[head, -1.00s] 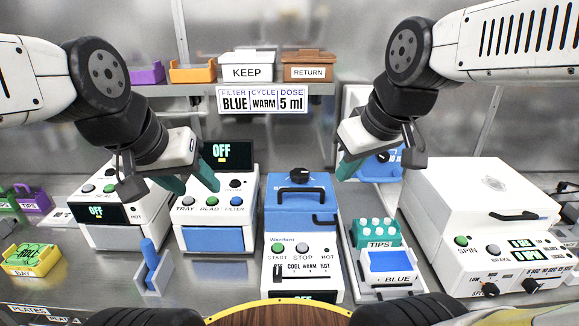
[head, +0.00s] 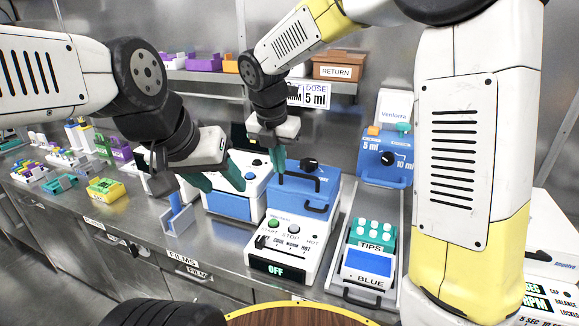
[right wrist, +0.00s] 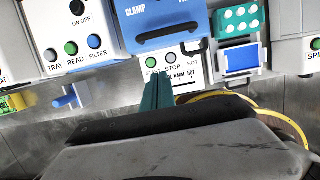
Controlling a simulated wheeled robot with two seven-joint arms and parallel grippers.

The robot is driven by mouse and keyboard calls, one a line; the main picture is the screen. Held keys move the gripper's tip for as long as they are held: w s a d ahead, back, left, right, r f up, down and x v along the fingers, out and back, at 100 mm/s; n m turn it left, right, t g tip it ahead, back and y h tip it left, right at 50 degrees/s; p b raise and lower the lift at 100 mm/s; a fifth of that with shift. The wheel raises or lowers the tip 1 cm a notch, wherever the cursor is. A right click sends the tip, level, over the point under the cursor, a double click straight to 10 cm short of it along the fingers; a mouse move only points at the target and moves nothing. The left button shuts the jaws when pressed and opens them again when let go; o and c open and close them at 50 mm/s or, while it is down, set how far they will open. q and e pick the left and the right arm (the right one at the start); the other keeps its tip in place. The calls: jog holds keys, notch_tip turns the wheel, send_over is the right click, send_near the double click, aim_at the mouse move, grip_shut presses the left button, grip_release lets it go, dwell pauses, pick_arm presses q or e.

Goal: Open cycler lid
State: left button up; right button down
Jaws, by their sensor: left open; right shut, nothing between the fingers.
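The cycler (head: 290,235) is a white box with START and STOP buttons, a COOL/WARM/HOT slider and an OFF display. Its blue lid (head: 328,187) looks closed, with a black knob on top, a long black handle (head: 303,182) and a smaller black hook (head: 318,209) at lower right. In the right wrist view the handle (right wrist: 167,36) lies beyond my fingertips. My right gripper (head: 279,181) is shut and empty, at the left end of the handle; I cannot tell whether it touches. My left gripper (head: 220,182) is open and empty, left of the cycler.
The TIPS rack (head: 372,234) and BLUE tray (head: 368,265) stand on the right. A shelf with bins (head: 340,65) runs behind.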

aim_at(289, 188)
jog(key=shift+w+d+f, duration=0.3)
jog(key=shift+w+f, duration=0.6)
jog(key=shift+f, duration=0.2)
jog(key=shift+w+d+f, duration=0.35)
jog(key=shift+w+f, duration=0.5)
jog(key=shift+f, duration=0.3)
jog(key=shift+w+d+f, duration=0.3)
jog(key=shift+w+f, duration=0.6)
jog(key=shift+f, duration=0.2)
